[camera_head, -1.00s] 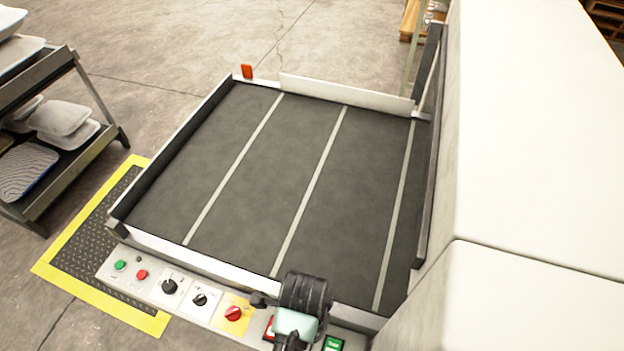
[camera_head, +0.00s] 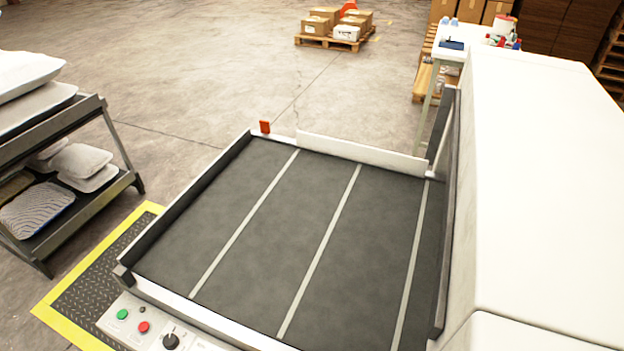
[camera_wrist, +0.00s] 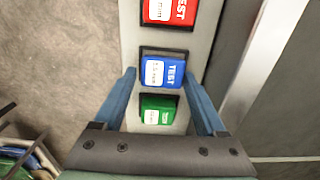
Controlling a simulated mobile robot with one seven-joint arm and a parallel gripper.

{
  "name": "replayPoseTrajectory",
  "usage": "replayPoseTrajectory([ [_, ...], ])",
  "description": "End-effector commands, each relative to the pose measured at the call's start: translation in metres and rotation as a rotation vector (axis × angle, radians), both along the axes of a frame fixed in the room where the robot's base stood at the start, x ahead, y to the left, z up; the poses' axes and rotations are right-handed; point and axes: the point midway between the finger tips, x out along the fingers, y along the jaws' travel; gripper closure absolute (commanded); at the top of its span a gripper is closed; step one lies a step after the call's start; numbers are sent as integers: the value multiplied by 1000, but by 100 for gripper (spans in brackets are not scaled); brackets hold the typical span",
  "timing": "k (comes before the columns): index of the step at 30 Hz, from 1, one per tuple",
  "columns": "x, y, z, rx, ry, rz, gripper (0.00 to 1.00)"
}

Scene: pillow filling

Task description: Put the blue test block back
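The blue block marked TEST (camera_wrist: 160,72) sits in a dark-rimmed seat on the pale panel in the wrist view. A red TEST block (camera_wrist: 168,10) is above it in the picture and a green block (camera_wrist: 157,108) below it. My gripper (camera_wrist: 160,76) is open, with one blue-grey finger on each side of the blue block near its tips. Narrow gaps seem to show between fingers and block. Whether the block is fully down in its seat cannot be told. My gripper is outside the head view.
A dark conveyor belt with pale stripes (camera_head: 290,230) lies behind the control panel (camera_head: 155,325). A large white machine housing (camera_head: 540,190) stands at right. A rack with pillows (camera_head: 85,160) is at left. A table with bottles (camera_head: 455,42) stands at the back.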

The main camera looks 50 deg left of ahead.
Motion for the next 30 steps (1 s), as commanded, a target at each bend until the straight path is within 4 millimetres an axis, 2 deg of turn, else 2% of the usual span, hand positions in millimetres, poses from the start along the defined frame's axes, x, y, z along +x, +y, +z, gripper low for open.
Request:
replayPoseTrajectory([
  [1,1,0,0,1,-2,0,15],
  [2,1,1,0,1,-2,0,10],
  [3,1,1,1,2,-3,0,9],
  [11,2,1,2,2,-3,0,9],
  [14,2,1,9,4,-6,0,9],
  [17,3,2,22,4,-7,0,9],
  [27,3,2,92,5,-6,0,9],
  [30,3,2,107,4,-7,0,9],
])
